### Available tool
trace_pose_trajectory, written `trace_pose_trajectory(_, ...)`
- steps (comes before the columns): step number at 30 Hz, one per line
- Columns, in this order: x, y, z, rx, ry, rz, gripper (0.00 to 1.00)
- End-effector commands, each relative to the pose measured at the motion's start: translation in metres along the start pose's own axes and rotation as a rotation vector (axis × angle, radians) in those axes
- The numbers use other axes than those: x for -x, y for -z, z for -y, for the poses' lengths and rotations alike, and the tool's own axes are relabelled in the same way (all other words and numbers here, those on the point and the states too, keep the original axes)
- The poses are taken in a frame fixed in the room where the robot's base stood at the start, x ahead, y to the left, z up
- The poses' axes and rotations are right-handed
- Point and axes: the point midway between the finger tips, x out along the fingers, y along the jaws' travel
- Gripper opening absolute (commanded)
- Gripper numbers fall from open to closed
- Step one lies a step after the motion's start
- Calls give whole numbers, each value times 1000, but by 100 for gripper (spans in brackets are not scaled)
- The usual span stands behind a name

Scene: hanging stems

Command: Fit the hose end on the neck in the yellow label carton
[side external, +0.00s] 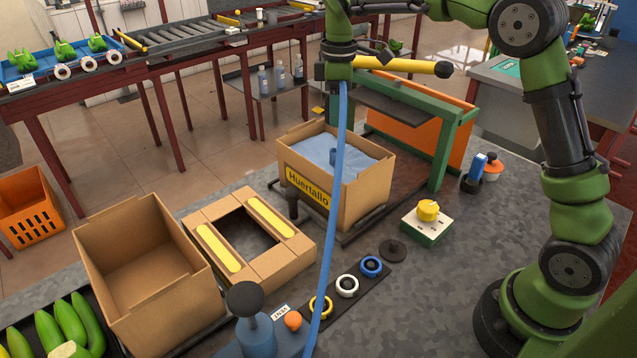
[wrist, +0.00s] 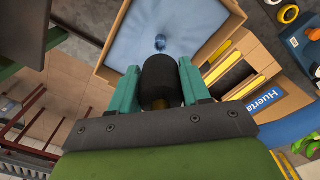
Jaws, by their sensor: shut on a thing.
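The yellow label carton (side external: 310,192) stands open-topped in the side view, with a pale blue liner (side external: 315,153) inside. A short dark blue neck (side external: 334,157) stands up from the liner, and it also shows in the wrist view (wrist: 160,42). My gripper (side external: 339,78) is above the carton, well clear of the neck. In the wrist view its teal fingers are shut around the black hose end (wrist: 160,80), which lies nearly in line with the neck. The blue hose (side external: 330,220) hangs down from my gripper and passes in front of the carton.
A green frame (side external: 449,148) stands behind the carton, with a yellow black-tipped bar (side external: 405,66) close to my gripper. An empty carton (side external: 150,260) and a cardboard frame (side external: 290,262) are at left. A yellow-knobbed box (side external: 427,222) stands right; colored rings (side external: 347,286) lie in front.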

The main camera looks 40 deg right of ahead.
Motion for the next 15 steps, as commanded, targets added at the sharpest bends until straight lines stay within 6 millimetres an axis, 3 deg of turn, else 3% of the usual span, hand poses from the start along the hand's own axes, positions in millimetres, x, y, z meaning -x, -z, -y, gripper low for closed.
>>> trace_pose_trajectory(15,-40,0,0,-1,0,0,8)
